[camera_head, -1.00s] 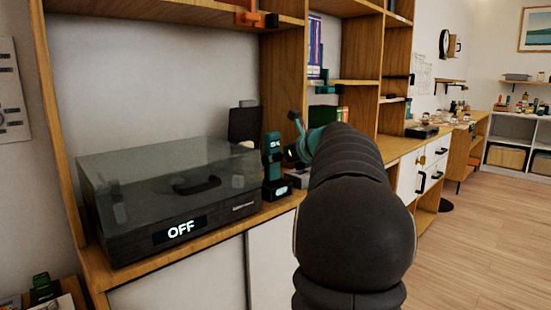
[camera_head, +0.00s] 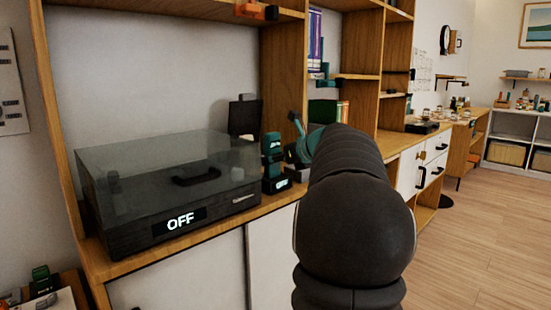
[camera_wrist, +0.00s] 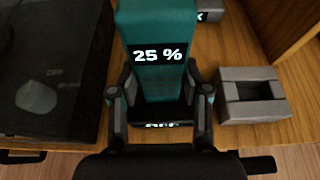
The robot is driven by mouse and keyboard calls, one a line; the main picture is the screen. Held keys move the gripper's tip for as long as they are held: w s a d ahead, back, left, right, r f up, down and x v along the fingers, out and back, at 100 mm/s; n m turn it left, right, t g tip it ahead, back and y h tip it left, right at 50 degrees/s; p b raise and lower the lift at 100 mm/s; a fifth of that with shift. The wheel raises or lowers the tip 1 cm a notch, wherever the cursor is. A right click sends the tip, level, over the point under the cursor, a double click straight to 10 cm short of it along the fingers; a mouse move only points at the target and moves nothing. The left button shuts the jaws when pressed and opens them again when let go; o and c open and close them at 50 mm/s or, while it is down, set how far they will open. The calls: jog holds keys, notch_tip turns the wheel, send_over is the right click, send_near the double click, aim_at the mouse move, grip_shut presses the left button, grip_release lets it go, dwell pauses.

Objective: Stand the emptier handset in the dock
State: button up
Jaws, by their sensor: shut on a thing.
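A teal handset (camera_wrist: 158,30) with a black display reading 25 % stands upright between my gripper's fingers. My gripper (camera_wrist: 160,95) is shut on its lower part. Just below it is a black base (camera_wrist: 180,112) with a lit label that looks like OFF. I cannot tell whether the handset is fully seated in this base. In the head view the teal handset (camera_head: 271,144) is above the black base (camera_head: 277,184), right of the dark lidded box. My arm hides part of the gripper there.
The dark lidded box (camera_head: 165,190), labelled OFF, stands close on the left. A grey block (camera_wrist: 252,95) with a square recess lies right of the gripper. A grey piece with a black label (camera_wrist: 205,14) lies behind. A shelf upright (camera_head: 280,90) rises behind. A small green object (camera_head: 42,280) sits lower left.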

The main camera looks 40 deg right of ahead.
jog(key=shift+f+b, duration=0.35)
jog(key=shift+f, duration=0.35)
jog(key=o, duration=1.4)
jog(key=shift+s+r, duration=0.1)
jog(key=v, duration=1.1)
jog(key=shift+s, duration=0.4)
jog(key=shift+r, duration=0.1)
